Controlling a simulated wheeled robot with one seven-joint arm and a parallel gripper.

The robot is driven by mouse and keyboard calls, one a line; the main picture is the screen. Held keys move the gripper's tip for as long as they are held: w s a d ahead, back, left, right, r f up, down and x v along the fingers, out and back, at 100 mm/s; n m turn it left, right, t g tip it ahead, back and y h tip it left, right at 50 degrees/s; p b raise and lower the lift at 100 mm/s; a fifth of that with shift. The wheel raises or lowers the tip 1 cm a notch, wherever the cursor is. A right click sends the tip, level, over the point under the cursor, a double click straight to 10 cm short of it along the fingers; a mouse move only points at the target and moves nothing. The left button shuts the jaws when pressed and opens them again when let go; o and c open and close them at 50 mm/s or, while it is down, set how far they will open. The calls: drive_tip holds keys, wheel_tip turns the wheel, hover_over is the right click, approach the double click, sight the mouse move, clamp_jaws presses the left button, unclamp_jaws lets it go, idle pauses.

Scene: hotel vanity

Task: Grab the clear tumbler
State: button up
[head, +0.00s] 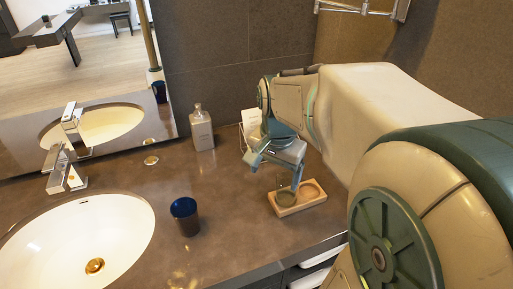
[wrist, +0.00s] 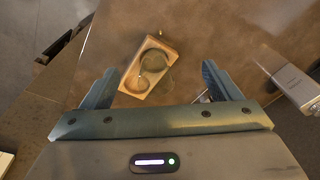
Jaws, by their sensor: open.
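The clear tumbler (head: 286,192) looks see-through and faint, standing at the left recess of a small wooden tray (head: 315,199) on the counter. In the wrist view the tumbler (wrist: 155,60) shows as a dim round outline over the tray (wrist: 133,84). My gripper (head: 277,172) is above the left part of the tray, its fingers pointing down. In the wrist view my gripper (wrist: 158,70) has its fingers wide apart, with the tray and tumbler between and beyond them. Nothing is held. The exact gap to the tumbler is hard to tell.
A dark blue cup (head: 185,216) stands on the counter between the white sink (head: 125,225) and the tray. A soap bottle (head: 202,128) stands by the wall, with a white card (head: 252,118) behind my gripper. A faucet (head: 60,165) is at left. The counter's front edge is near the tray.

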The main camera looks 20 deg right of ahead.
drive_tip(key=w+d+r+m+g+p, duration=0.1)
drive_tip(key=w+d+r+m, duration=0.1)
drive_tip(key=w+d+m, duration=0.4)
drive_tip(key=m, duration=0.2)
hover_over(287, 185)
drive_tip(key=s+a, duration=0.1)
drive_tip(key=s, duration=0.1)
wheel_tip(287, 185, down, 9)
drive_tip(key=shift+s+a+f+p, duration=0.15)
drive_tip(key=shift+f+p, duration=0.7)
drive_tip(key=shift+f, duration=1.6)
drive_tip(key=c, duration=1.2)
